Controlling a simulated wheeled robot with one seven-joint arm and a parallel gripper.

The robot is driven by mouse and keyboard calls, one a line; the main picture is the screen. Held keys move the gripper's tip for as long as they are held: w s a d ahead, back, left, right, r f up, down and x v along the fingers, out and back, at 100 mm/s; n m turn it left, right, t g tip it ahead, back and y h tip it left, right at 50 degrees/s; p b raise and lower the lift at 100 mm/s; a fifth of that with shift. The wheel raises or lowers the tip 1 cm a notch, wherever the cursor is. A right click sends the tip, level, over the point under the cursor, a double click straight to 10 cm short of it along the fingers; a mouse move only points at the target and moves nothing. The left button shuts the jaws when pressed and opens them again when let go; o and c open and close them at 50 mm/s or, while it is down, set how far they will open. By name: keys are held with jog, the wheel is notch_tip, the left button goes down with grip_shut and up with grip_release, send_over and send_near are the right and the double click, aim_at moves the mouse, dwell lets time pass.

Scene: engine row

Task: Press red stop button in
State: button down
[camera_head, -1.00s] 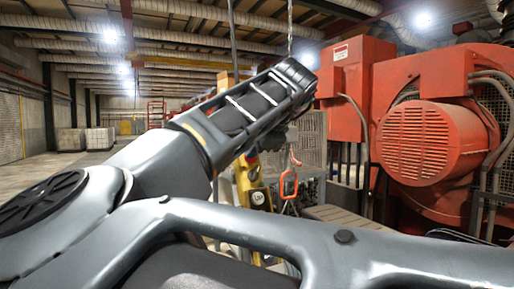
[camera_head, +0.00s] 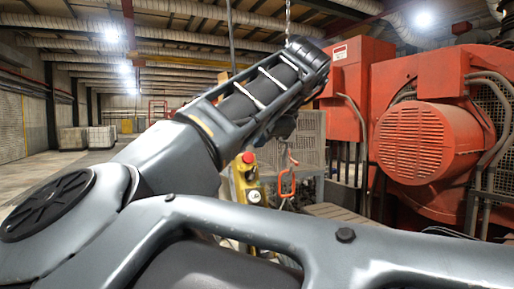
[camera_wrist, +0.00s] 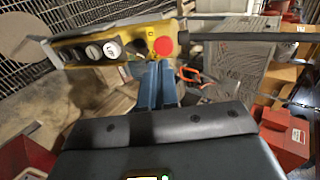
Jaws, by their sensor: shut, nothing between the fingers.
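The red stop button (camera_head: 248,157) sits on top of a yellow pendant box (camera_head: 252,190), which hangs beyond my arm in the head view. In the wrist view the red button (camera_wrist: 163,45) is at the right end of the yellow box (camera_wrist: 120,47), which lies across the picture and carries several white and dark round buttons. My gripper (camera_wrist: 157,66) is shut and empty. Its blue-grey fingertips point at the box, just below the red button in the picture. Whether they touch the box I cannot tell. In the head view my arm hides the fingers.
An orange hook (camera_head: 287,183) hangs right of the pendant box, and also shows near the fingers in the wrist view (camera_wrist: 190,74). A large red engine (camera_head: 430,140) fills the right side. A mesh cage (camera_head: 308,140) stands behind. Open floor lies at the left.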

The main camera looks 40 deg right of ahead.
jog(key=b+v, duration=0.1)
jog(key=v, duration=0.6)
jog(key=shift+w+f, duration=0.1)
dwell(0.4)
